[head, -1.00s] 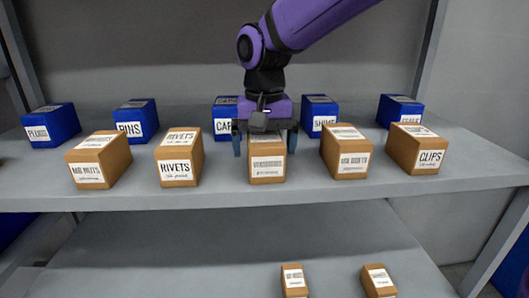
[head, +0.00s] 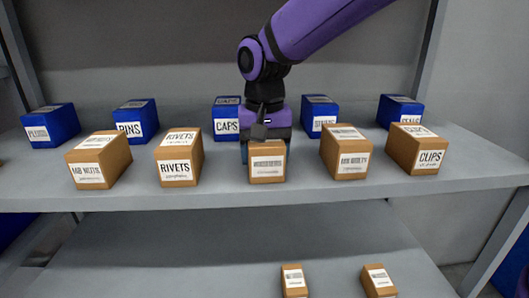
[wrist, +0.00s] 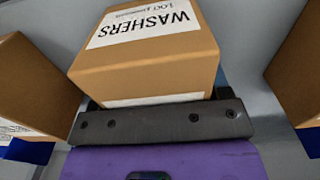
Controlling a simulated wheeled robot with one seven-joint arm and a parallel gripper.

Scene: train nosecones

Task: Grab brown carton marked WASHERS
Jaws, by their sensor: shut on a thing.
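The brown carton marked WASHERS (head: 267,166) is in the front row of the upper shelf, in the middle, with its label facing me; the print is too blurred to read in the head view. In the wrist view the carton (wrist: 145,50) fills the upper middle, and WASHERS reads upside down on its white label. My gripper (head: 266,143) is shut on this carton from above and behind. In the wrist view its dark palm (wrist: 160,122) is close against the carton; its fingers are mostly hidden. I cannot tell whether the carton is clear of the shelf.
A RIVETS carton (head: 179,160) stands left and another brown carton (head: 345,153) right, each with a gap. A CLIPS carton (head: 416,150) is farther right. Blue boxes such as CAPS (head: 227,120) stand behind. Small cartons (head: 293,281) sit on the lower shelf (head: 180,260).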

